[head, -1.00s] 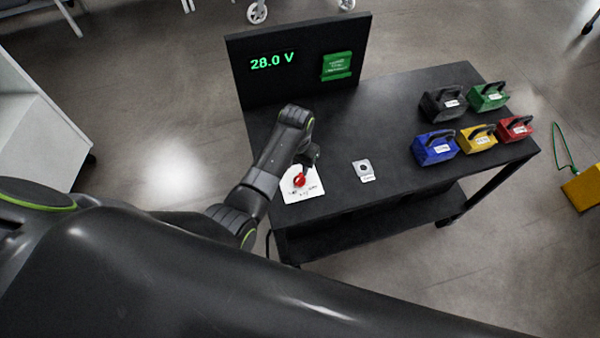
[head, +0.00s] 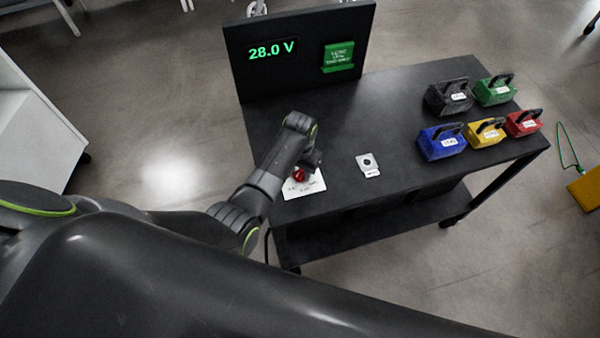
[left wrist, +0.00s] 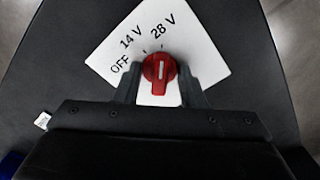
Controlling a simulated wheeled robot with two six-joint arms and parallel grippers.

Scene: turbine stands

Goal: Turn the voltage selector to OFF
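The voltage selector is a red knob (head: 299,175) on a white plate (head: 308,188) at the table's near left. In the left wrist view, the knob (left wrist: 160,72) has a white mark pointing up toward the 28 V label, with 14 V and OFF to the left on the plate (left wrist: 205,62). My left gripper (left wrist: 159,84) is open, one finger on each side of the knob; whether they touch it I cannot tell. In the head view my left gripper (head: 310,163) partly hides the knob. The display (head: 271,50) reads 28.0 V. My right gripper is out of view.
The black table (head: 400,115) carries an upright panel with a green label (head: 339,56) at the back. Several coloured handled blocks, including a blue one (head: 441,143), stand at the right. The middle is clear.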

